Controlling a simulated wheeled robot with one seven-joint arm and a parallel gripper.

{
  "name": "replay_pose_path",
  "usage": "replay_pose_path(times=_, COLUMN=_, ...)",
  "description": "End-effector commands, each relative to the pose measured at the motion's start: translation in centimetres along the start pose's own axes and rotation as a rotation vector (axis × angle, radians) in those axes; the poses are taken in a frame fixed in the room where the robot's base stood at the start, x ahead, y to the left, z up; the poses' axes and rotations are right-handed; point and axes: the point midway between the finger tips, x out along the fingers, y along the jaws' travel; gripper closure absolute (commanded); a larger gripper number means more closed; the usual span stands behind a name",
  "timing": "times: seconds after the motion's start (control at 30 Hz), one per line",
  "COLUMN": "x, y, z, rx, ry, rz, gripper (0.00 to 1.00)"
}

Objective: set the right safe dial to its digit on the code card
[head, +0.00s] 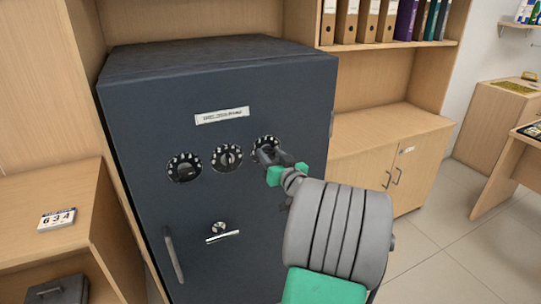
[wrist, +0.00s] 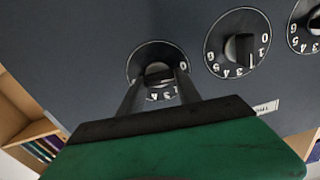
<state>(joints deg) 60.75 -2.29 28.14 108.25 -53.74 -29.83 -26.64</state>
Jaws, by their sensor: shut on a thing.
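The dark safe (head: 130,120) has three black dials with white digits in a row on its door. The right dial (head: 268,142) is partly hidden by my gripper (head: 266,154) in the head view. In the wrist view my gripper (wrist: 158,78) is shut on the knob of the right dial (wrist: 148,52), one finger on each side. The digits there are partly covered, and I cannot tell which one the knob points to. The code card (head: 57,219) lies on the wooden counter at the left and appears to read 634.
The middle dial (head: 227,157) and left dial (head: 184,168) sit beside the right one. Below them are a small silver lever (head: 222,236) and a long vertical handle (head: 173,255). A label plate (head: 222,116) is above. Wooden cabinets (head: 370,160) stand to the right.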

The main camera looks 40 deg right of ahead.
Motion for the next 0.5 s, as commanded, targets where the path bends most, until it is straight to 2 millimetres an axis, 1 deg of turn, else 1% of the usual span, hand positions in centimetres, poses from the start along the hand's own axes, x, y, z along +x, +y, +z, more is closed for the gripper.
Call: replay_pose_path(times=0.5, x=-0.02, y=0.22, z=-0.14, rx=0.458, ry=0.000, rz=0.001, gripper=1.00)
